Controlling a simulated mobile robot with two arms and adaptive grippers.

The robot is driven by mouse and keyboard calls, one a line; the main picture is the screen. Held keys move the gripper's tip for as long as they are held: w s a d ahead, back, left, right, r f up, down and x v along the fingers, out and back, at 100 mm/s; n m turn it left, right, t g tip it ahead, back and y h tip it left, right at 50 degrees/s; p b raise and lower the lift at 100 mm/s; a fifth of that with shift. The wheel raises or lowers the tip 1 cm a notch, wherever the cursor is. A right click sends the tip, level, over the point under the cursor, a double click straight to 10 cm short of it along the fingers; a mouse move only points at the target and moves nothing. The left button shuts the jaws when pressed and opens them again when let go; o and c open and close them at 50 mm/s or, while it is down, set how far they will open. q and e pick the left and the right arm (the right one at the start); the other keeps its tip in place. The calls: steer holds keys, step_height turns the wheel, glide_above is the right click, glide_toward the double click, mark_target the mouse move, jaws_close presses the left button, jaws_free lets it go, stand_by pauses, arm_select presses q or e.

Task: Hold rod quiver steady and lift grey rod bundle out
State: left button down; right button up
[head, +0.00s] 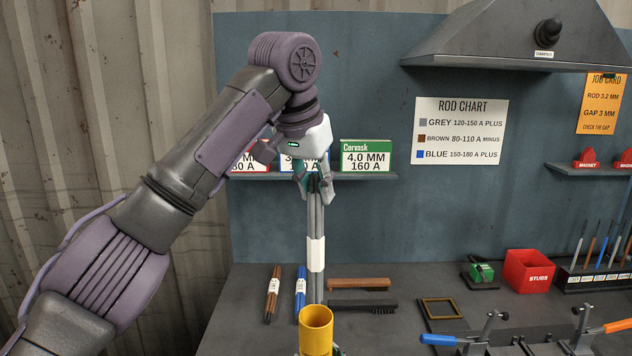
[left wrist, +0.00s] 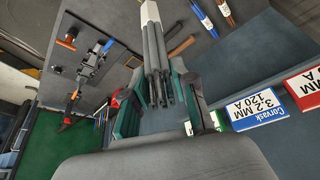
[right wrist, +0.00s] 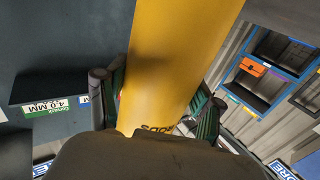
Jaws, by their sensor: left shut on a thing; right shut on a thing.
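The grey rod bundle (head: 316,218) with a white label band hangs upright in the head view, its lower end just above or behind the mouth of the yellow rod quiver (head: 316,328). My left gripper (head: 314,180) is shut on the bundle's upper end. In the left wrist view the bundle (left wrist: 156,55) runs between the fingers (left wrist: 155,100). In the right wrist view the yellow quiver (right wrist: 170,60) fills the space between the fingers of my right gripper (right wrist: 160,108), which is shut on it. Whether the rod tips are clear of the quiver mouth is hard to tell.
A brown rod bundle (head: 272,293) and a blue one (head: 300,290) lie behind the quiver. Two brushes (head: 360,284) lie to the right. Rod boxes (head: 366,156) stand on a shelf behind my left gripper. A red stubs bin (head: 528,272) stands farther right.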

steer(key=o, duration=1.6)
